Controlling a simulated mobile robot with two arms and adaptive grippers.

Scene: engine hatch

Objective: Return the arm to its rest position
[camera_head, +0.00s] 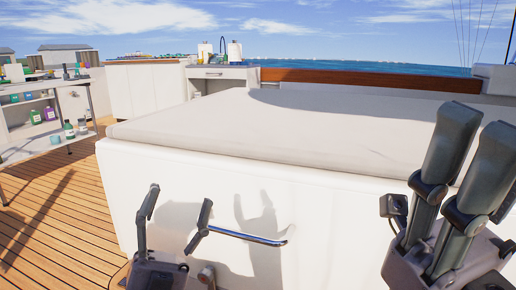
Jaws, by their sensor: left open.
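My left gripper (177,202) is open, with its two dark fingers pointing up and spread apart at the bottom, left of centre. No object shows between them. Its right finger overlaps the left end of a metal handle bar (252,237) in the picture; I cannot tell whether they touch. The handle is on the front of the white engine hatch box (330,215), which has a pale cushioned top (270,125). My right gripper (477,135) stands large and close at the right edge, dark fingers pointing up, hiding part of the hatch.
A shelf rack (45,145) with several bottles stands at the left. A white cabinet (145,90) and a counter (222,72) are behind the hatch. Wooden deck (60,225) lies open at the lower left. A wooden rail (370,80) runs along the back.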

